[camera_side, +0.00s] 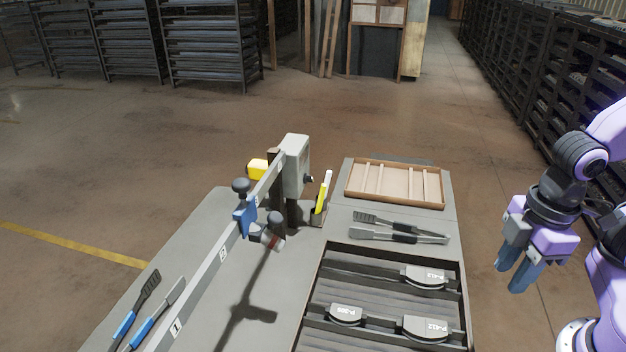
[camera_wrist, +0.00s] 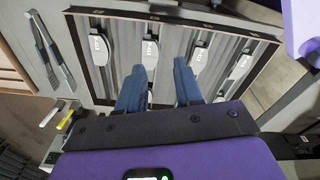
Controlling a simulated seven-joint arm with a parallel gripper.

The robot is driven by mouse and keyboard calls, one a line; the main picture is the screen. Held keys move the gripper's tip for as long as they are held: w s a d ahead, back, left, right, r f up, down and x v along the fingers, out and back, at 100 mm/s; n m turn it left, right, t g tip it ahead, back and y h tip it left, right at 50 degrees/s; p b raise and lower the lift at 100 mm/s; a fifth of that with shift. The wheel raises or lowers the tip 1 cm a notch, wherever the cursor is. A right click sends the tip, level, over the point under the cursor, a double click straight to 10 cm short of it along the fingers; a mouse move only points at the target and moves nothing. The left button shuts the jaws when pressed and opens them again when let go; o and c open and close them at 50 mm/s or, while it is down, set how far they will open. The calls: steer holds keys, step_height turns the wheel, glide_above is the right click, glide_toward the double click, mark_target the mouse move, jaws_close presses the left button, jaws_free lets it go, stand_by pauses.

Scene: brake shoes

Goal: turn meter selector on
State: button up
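A grey box that looks like the meter (camera_side: 296,163) stands upright at the far end of the long grey beam in the side view. A small dark knob, probably the selector (camera_side: 309,179), sticks out of its right side; its setting is too small to tell. My gripper (camera_side: 509,277) hangs well to the right of the meter, off the bench's right edge, fingers pointing down. In the wrist view my gripper (camera_wrist: 159,82) has its two blue fingers apart with nothing between them.
A tray (camera_side: 464,302) of labelled brake shoes (camera_side: 425,277) lies at the front right; the shoes also show in the wrist view (camera_wrist: 149,52). Yellow and white markers (camera_side: 323,190) stand beside the meter. Tongs (camera_side: 398,236) and a wooden tray (camera_side: 394,202) lie behind the shoe tray.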

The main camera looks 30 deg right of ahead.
steer(key=w+a+f+t+y, duration=0.1)
steer(key=w+a+t, duration=0.15)
steer(key=w, duration=0.45)
steer(key=w+a+f+t+y, duration=0.1)
steer(key=w+a, duration=0.2)
steer(key=w, duration=0.4)
steer(key=n+t+y, duration=0.4)
steer(key=t+y, duration=0.5)
steer(key=y, duration=0.1)
glide_toward(312, 179)
steer(key=x, duration=0.8)
steer(key=shift+w+f, duration=0.2)
steer(key=shift+w, duration=0.15)
jaws_close()
